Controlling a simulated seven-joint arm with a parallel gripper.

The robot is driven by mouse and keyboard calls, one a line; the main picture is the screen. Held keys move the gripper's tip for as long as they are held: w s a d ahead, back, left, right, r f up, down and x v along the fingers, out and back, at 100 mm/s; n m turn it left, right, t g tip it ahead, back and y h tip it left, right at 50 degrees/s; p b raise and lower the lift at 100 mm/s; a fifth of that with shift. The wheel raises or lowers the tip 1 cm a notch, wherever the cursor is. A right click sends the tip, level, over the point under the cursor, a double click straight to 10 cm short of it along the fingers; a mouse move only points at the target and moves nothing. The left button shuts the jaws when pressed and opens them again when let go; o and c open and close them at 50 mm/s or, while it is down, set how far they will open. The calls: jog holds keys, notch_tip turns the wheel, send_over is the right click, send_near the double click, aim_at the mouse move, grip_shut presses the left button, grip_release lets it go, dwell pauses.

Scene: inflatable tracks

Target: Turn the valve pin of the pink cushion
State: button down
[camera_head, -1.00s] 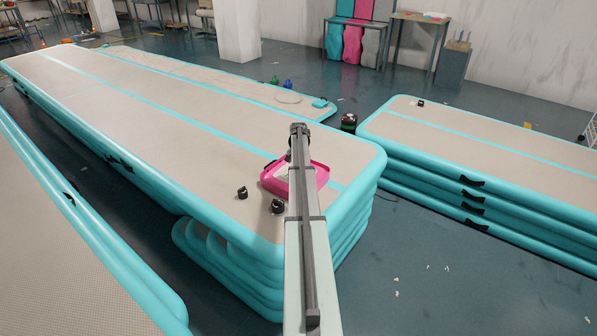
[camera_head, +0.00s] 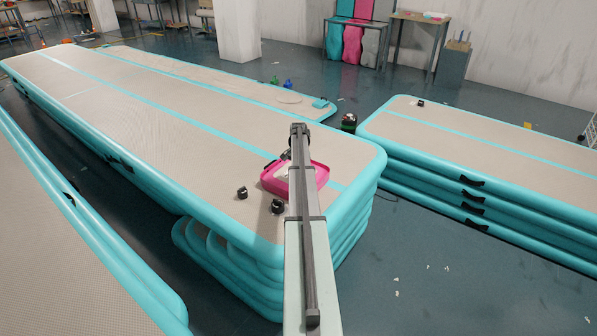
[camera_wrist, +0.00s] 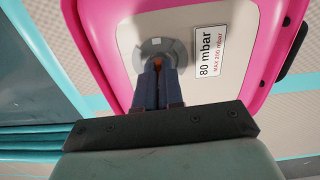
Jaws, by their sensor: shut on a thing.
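The pink cushion (camera_head: 272,181) lies on the near end of the stacked beige and teal track in the head view, partly hidden behind my arm. In the wrist view the pink cushion (camera_wrist: 249,18) shows a beige top with a printed label (camera_wrist: 209,50) reading 80 mbar. A round grey valve (camera_wrist: 178,47) sits in that top. My gripper (camera_wrist: 158,66) is at the valve, its two dark fingers close together and shut on the valve pin (camera_wrist: 157,63). Only a small reddish bit of the pin shows between the fingertips. In the head view the fingertips are hidden by my arm.
Another stacked track (camera_head: 480,140) stands at the right across a floor gap. A further track (camera_head: 60,250) lies at the lower left.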

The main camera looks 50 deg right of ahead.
jog(key=c, duration=1.3)
grip_release()
jog(key=shift+o, duration=0.2)
notch_tip(320, 180, up, 14)
jog(key=shift+f, duration=0.1)
